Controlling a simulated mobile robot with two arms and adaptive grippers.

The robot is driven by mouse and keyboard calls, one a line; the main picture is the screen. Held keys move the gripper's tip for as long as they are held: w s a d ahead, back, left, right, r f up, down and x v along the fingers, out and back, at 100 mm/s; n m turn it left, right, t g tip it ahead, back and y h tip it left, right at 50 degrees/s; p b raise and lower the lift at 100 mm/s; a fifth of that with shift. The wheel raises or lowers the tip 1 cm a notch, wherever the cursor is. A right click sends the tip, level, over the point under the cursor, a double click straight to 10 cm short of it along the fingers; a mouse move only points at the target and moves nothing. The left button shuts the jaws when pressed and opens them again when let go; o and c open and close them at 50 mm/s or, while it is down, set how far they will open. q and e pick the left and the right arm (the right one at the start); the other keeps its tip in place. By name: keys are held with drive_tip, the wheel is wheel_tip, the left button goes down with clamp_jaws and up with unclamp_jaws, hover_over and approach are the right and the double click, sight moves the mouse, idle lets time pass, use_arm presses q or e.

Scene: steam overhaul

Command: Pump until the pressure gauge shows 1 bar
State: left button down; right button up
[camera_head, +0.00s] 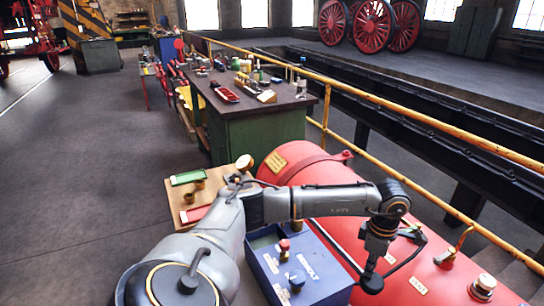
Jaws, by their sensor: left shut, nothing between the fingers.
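My left arm reaches in from the lower left, and its gripper (371,283) points down at the right side of the blue box (318,286). The fingers are small and dark, shut and empty; I cannot tell whether they touch anything. The box has a red knob, a blue knob and pale labels on top. A round brass-rimmed dial (245,162), perhaps the pressure gauge, stands behind my forearm; its reading is too small to tell. A thin black bar beside my wrist may be a pump handle; I cannot tell. My right gripper is not in view.
A large red tank (300,160) lies beside and behind the box. A wooden board (178,221) carries a green tray, a red tray and brass parts. A green workbench (262,132) holds tools.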

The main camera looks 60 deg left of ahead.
use_arm(q)
wheel_tip(320, 180, up, 10)
drive_tip(key=p, duration=0.5)
drive_tip(key=shift+f, duration=0.25)
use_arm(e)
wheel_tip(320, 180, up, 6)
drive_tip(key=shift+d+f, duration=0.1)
use_arm(q)
drive_tip(key=shift+d, duration=0.1)
drive_tip(key=shift+f+b, duration=2)
drive_tip(key=shift+f, duration=0.55)
drive_tip(key=shift+s+f+b, duration=0.1)
drive_tip(key=shift+f+b, duration=2.9)
drive_tip(key=shift+f, duration=1)
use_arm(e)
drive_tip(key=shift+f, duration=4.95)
use_arm(q)
wheel_tip(320, 180, up, 13)
drive_tip(key=p, duration=0.8)
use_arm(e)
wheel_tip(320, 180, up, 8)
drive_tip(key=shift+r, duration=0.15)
use_arm(q)
drive_tip(key=shift+w, duration=0.2)
